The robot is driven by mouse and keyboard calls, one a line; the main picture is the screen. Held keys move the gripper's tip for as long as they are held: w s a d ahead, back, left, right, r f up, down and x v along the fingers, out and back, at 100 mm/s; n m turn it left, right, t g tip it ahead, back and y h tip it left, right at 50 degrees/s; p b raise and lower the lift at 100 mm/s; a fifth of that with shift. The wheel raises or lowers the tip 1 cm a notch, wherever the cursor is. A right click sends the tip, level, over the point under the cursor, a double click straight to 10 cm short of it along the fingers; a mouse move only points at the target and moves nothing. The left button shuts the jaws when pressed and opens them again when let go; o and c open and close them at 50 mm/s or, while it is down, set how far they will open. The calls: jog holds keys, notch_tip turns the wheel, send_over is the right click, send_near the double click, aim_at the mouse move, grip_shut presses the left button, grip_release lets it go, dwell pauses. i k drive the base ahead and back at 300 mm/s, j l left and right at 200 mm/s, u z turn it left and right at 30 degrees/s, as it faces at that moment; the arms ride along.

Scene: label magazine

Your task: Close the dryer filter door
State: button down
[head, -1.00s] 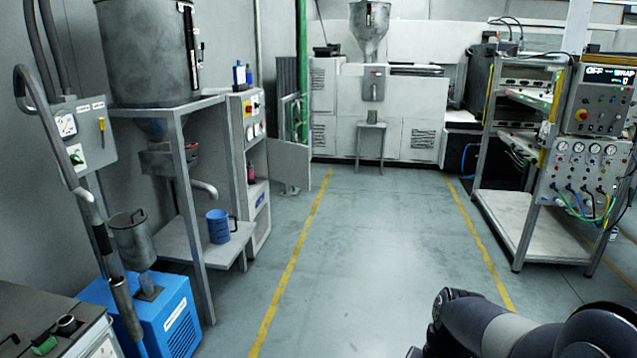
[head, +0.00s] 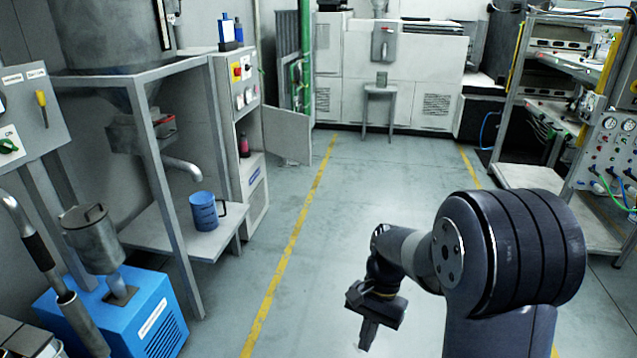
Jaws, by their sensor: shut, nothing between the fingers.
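The grey dryer cabinet (head: 225,100) stands at left centre, behind a metal frame. A light grey door (head: 287,133), which looks like the filter door, stands open on its right side and sticks out to the right over the floor. A dark red bottle (head: 244,145) shows in the cabinet's opening. My gripper (head: 368,335) is at lower centre, pointing down, shut and empty. It is nearer to me than the door, lower in the picture and well apart from it.
A blue mug (head: 204,211) stands on the low shelf (head: 165,238) left of the cabinet, below a spout. A blue machine (head: 125,312) is at lower left. A rack (head: 540,178) stands at right. The floor (head: 350,200) between is clear.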

aim_at(287, 134)
jog(key=i, duration=1.65)
jog(key=i+u, duration=0.15)
jog(key=i, duration=0.7)
jog(key=i+l+u, duration=0.2)
jog(key=i, duration=0.65)
jog(key=i+j+z, duration=0.2)
jog(key=i, duration=0.3)
jog(key=i+j+z, duration=0.2)
jog(key=i, duration=0.35)
jog(key=i+j+z, duration=0.2)
jog(key=i+j, duration=0.2)
jog(key=i, duration=0.05)
